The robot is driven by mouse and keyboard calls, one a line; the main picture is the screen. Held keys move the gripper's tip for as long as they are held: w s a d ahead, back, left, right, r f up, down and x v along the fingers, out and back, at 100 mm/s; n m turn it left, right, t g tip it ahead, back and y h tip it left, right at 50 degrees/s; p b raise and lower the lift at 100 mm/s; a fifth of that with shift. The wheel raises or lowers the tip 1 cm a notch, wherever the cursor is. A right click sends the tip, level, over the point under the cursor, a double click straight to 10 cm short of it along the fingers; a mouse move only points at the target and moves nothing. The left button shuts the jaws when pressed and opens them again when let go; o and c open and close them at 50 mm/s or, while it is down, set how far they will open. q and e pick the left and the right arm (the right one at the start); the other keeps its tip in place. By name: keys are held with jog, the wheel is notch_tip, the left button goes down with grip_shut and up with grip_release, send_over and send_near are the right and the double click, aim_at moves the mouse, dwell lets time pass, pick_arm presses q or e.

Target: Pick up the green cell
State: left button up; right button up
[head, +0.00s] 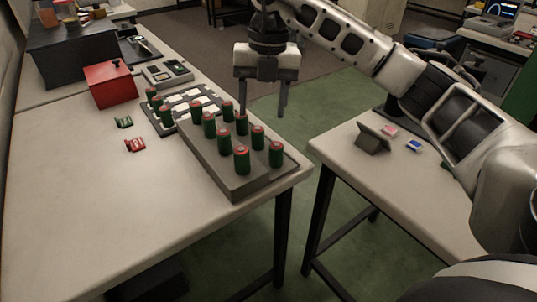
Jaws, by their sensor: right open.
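Several green cells with reddish tops stand upright on a long grey block (235,187) at the right edge of the left table. The front ones are a green cell (242,161) and another green cell (276,155). More stand behind, such as a green cell (209,126). A few more green cells (166,116) stand at a dark tray with white pads (190,101). My right gripper (262,114) points down, open and empty, behind the block's cells in the picture. Its left finger appears close to a cell (241,124); I cannot tell whether they touch. My left gripper is out of view.
A red box (110,85), a grey device (167,74), a small green item (124,122) and a small red item (135,145) are on the left table (90,215). Its front is clear. A gap separates it from the right table (420,190), which holds a small stand (373,139).

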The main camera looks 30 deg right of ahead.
aim_at(276, 145)
jog(key=shift+m+h, duration=0.5)
jog(key=shift+h, duration=0.2)
jog(key=d+f, duration=0.1)
jog(key=f, duration=0.2)
jog(key=d+f, duration=0.1)
jog(key=f, duration=0.2)
jog(key=d+f+b, duration=0.1)
jog(key=f, duration=0.1)
jog(key=shift+w+f, duration=0.15)
jog(key=shift+f, duration=0.25)
jog(key=shift+s+d+f, duration=0.1)
jog(key=shift+f, duration=1.25)
jog(key=shift+s+d+f, duration=0.1)
jog(key=shift+f, duration=1.25)
jog(key=c, duration=1.1)
